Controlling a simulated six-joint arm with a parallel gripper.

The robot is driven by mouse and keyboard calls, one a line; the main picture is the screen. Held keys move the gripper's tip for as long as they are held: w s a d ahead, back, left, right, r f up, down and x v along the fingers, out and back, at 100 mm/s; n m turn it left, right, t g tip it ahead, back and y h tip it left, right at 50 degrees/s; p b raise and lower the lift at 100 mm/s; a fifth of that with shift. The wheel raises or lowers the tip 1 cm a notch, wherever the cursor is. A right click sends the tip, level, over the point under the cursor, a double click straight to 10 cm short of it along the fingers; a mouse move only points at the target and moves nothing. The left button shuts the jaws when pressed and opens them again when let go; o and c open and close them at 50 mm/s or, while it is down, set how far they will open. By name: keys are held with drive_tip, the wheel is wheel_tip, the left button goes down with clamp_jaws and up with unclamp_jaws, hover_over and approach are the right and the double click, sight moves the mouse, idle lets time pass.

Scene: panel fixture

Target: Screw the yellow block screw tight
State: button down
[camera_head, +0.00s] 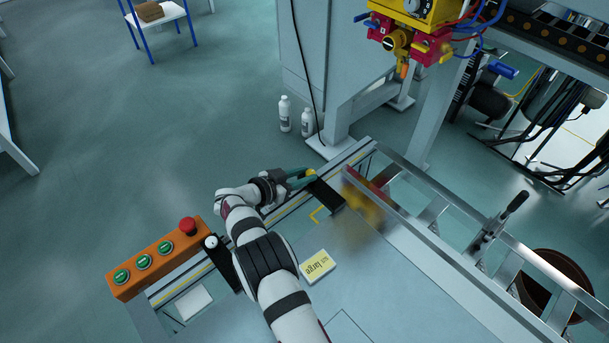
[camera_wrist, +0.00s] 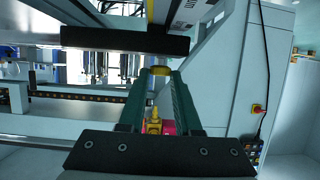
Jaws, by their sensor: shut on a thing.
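The yellow block screw (camera_head: 311,172) is a small yellow knob at the left end of a black block (camera_head: 326,195) on the fixture. In the wrist view the yellow screw (camera_wrist: 161,71) sits between the tips of my green fingers. My gripper (camera_head: 307,175) is shut on it, and its fingers (camera_wrist: 160,76) also show in the wrist view. A black bar (camera_wrist: 125,41), which looks like the same block, lies just past the fingertips. The screw's thread is hidden, so I cannot tell how deep it sits.
An orange box with green buttons and a red button (camera_head: 187,226) stands at the left edge of the fixture. A yellow label card (camera_head: 317,264) lies on the panel. Metal rails (camera_head: 450,221) run along the right. A red and yellow machine head (camera_head: 408,40) hangs above.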

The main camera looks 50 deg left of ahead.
drive_tip(key=shift+a+r+m+h, duration=0.1)
drive_tip(key=shift+a+m+h, duration=0.05)
drive_tip(key=shift+m+h, duration=0.4)
drive_tip(key=c, duration=0.6)
unclamp_jaws()
drive_tip(key=v, duration=1.5)
drive_tip(key=shift+s, duration=0.35)
drive_tip(key=shift+r, duration=0.1)
